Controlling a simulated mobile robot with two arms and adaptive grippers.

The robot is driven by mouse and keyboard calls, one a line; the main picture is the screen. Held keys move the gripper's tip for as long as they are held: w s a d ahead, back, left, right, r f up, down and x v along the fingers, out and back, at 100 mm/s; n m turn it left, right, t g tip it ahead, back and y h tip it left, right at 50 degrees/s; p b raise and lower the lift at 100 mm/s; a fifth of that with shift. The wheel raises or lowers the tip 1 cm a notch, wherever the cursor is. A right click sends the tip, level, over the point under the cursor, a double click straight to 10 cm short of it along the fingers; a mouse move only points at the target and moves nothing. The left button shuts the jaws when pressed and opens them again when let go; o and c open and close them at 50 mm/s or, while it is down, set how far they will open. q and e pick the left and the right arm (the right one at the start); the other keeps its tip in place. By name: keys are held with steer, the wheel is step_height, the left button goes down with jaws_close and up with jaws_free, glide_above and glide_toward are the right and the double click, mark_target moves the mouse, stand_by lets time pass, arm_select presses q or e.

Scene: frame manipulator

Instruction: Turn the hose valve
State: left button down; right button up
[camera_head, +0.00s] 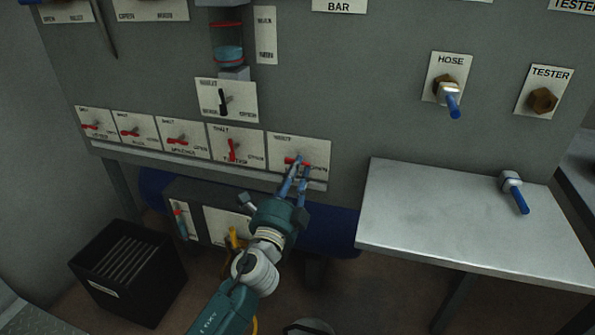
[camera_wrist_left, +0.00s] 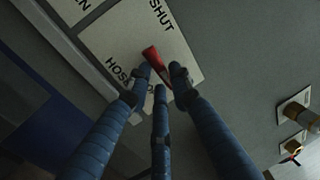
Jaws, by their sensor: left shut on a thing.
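The hose valve's red handle (camera_head: 290,160) is on the rightmost white plate (camera_head: 316,150) in the lower row of the panel. It lies roughly level in the head view. My left gripper (camera_head: 298,170) reaches up to it from below, its fingers shut on the handle. In the left wrist view, the red handle (camera_wrist_left: 157,62) sticks out between the blue fingertips (camera_wrist_left: 160,78). The plate there shows the letters "HOS" and "SHUT"; the fingers hide part of the lettering. My right gripper is not in view.
Several similar red-handled valves (camera_head: 178,140) sit to the left. A black-handled valve (camera_head: 223,101) is above. A metal shelf (camera_head: 420,205) juts out at right, holding a blue-tipped connector (camera_head: 515,190). The HOSE fitting (camera_head: 446,92) is above it. A black bin (camera_head: 125,270) stands lower left.

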arm_select(q)
steer(key=shift+f, duration=0.15)
steer(key=c, duration=1.5)
jaws_free()
steer(key=shift+c, duration=0.2)
steer(key=shift+s, duration=0.1)
steer(key=v, duration=1.1)
steer(key=shift+s+a, duration=0.25)
steer(key=shift+s, duration=0.1)
